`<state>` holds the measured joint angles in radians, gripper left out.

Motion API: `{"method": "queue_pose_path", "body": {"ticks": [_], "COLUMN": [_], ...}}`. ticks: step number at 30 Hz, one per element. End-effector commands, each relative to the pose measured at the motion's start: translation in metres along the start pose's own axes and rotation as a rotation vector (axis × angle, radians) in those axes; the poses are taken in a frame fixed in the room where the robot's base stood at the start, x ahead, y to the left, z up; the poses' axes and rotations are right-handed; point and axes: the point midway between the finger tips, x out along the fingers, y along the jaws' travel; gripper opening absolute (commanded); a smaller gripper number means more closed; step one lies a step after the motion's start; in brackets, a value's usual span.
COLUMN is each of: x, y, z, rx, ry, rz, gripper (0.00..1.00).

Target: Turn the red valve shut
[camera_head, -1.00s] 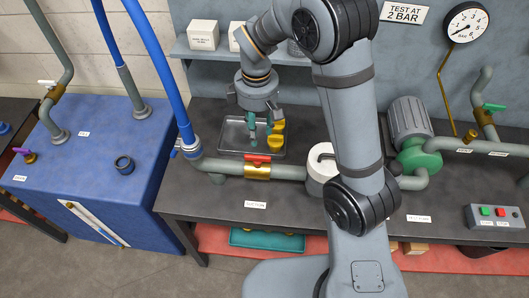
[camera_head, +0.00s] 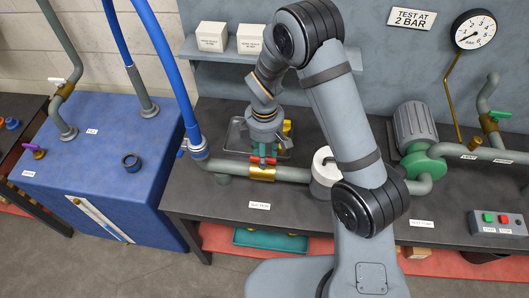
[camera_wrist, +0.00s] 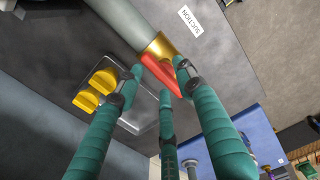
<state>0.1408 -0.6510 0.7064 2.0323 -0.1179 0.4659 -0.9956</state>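The red valve (camera_head: 262,160) is a flat red lever on a brass body (camera_head: 262,174) in the grey suction pipe at the bench front. The lever lies roughly along the pipe. In the wrist view the red lever (camera_wrist: 160,73) shows between my spread teal fingers. My gripper (camera_head: 264,150) is just above the valve, pointing down, and also fills the wrist view (camera_wrist: 161,78). One finger is to the left of the lever, one to the right and one nearer the camera. The fingers look open; I cannot tell whether any touches the lever.
A clear tray (camera_head: 236,138) with yellow knobs (camera_wrist: 94,91) lies behind the pipe, close to my fingers. A white round-topped part (camera_head: 323,172) is right of the valve, and the blue hose (camera_head: 176,75) rises at left. The bench front by the suction label (camera_head: 260,205) is clear.

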Motion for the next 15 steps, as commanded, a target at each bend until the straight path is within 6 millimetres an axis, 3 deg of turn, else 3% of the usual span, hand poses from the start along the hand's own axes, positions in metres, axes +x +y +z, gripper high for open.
{"method": "queue_pose_path", "body": {"ticks": [6,15], "x": [0.0006,0.0004], "y": [0.0001,0.0001], "z": [0.0001,0.0001], "rx": [0.001,0.001], "ry": [0.000,0.000], "rz": [0.000,0.000], "gripper": [0.37,0.20]}}
